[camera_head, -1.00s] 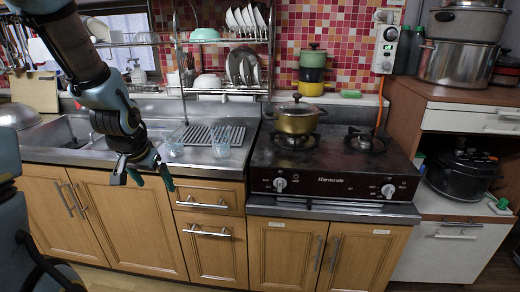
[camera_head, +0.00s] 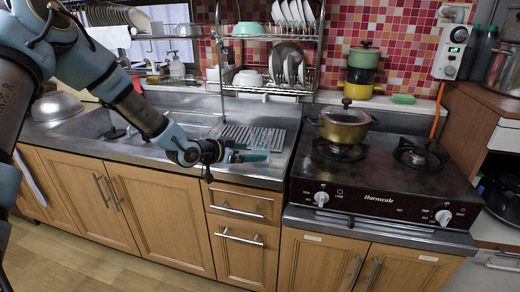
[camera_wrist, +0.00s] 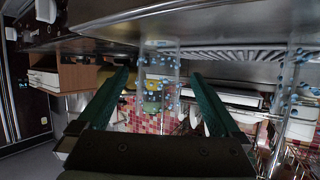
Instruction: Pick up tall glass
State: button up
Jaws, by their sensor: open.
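A clear tall glass with blue dots (camera_wrist: 158,84) shows in the wrist view between my two green fingers, with a gap on each side. A second clear glass with blue dots (camera_wrist: 297,92) stands to the right, outside the fingers. The wrist picture is upside down, with the counter at the top. In the head view, my gripper (camera_head: 257,152) is open, low over the counter's front part at the glasses. Clear glass (camera_head: 276,140) shows beside the fingertips; the gripper partly hides this area, and I cannot tell which glass it is.
A ridged drainboard (camera_head: 240,133) lies behind the gripper. The dish rack (camera_head: 268,90) with plates and bowls stands above it. The stove (camera_head: 385,185) with a brass-coloured pot (camera_head: 344,127) is close on the right. The sink (camera_head: 95,125) is on the left.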

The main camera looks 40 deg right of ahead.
aim_at(254, 153)
jog(key=shift+f+p+x, duration=0.2)
jog(key=shift+p+x, duration=1.15)
jog(key=shift+x, duration=1.45)
jog(key=shift+s+a, duration=0.1)
jog(key=shift+a, duration=0.05)
grip_shut()
